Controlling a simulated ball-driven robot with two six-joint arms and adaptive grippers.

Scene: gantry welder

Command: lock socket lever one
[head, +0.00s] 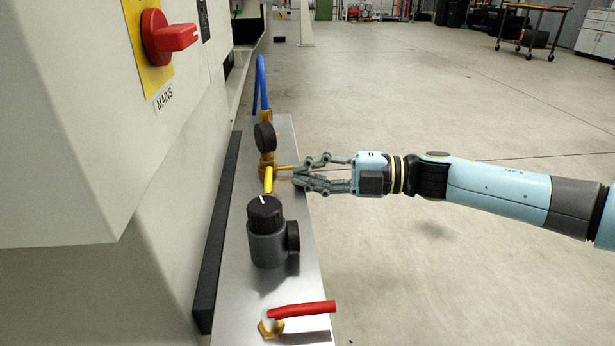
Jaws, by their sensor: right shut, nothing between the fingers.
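A brass fitting (267,158) with a yellow lever (268,179) and a black round knob (265,137) stands on the metal panel (230,290) beside the machine. A thin brass-coloured stem (285,167) points from it toward my right gripper. Which part is socket lever one I cannot tell. My right gripper (298,175) reaches in from the right, with its fingertips at the end of the stem. My left gripper is not in view.
A black-and-grey knob unit (266,240) stands nearer on the panel. A red lever or hose (303,310) on a brass base is at the front. A blue hose (262,84) rises behind. The red mains switch (169,37) juts from the cabinet. Open floor lies right.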

